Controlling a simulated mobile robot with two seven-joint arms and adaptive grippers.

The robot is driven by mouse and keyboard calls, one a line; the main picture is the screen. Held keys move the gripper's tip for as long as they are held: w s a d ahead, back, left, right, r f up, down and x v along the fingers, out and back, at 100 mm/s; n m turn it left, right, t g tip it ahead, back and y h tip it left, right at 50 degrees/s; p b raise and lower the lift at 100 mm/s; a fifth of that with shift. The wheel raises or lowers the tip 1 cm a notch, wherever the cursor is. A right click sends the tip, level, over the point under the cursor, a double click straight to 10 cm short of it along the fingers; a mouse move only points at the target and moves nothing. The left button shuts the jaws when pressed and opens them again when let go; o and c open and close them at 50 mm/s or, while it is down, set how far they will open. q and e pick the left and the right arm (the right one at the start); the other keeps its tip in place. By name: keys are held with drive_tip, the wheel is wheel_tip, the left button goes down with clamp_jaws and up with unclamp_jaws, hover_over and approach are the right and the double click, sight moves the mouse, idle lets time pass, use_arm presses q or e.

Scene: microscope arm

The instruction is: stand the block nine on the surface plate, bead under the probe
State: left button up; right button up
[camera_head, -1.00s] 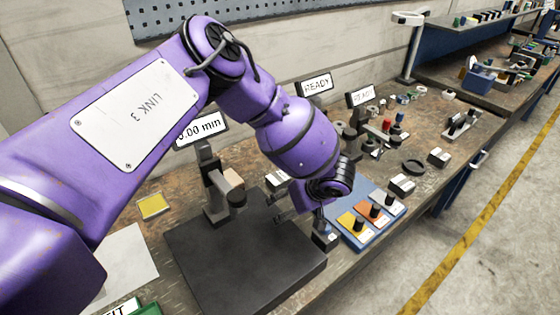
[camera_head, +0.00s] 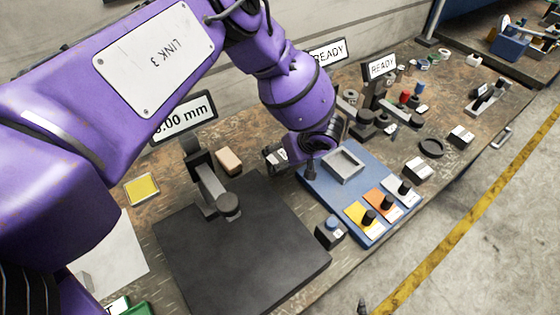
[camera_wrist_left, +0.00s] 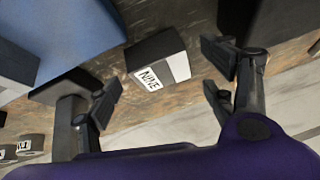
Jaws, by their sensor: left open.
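Block nine shows in the left wrist view (camera_wrist_left: 158,68) as a dark block with a white face lettered NINE, lying on the worn bench between my spread fingers, apart from them. In the head view the block (camera_head: 273,156) is partly hidden behind my left gripper (camera_head: 301,166), which is open; it also shows in the left wrist view (camera_wrist_left: 162,88). The surface plate (camera_head: 245,260) is a dark, bare slab at the front. The probe (camera_head: 228,205) is a grey round head on a stand at its back. I cannot make out the bead. My right gripper is not in view.
A blue tray (camera_head: 333,205) with a square frame and coloured knob blocks lies right of the plate. A small dark block with a blue knob (camera_head: 330,231) stands at the plate's right edge. A tan block (camera_head: 229,161) and a 0.00 mm display (camera_head: 184,119) are behind the probe.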

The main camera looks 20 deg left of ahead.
use_arm(q)
drive_tip(key=x, duration=0.2)
drive_tip(key=shift+w+a+f, duration=0.1)
drive_tip(key=shift+f, duration=0.15)
drive_tip(key=shift+r, duration=0.1)
clamp_jaws()
idle(0.4)
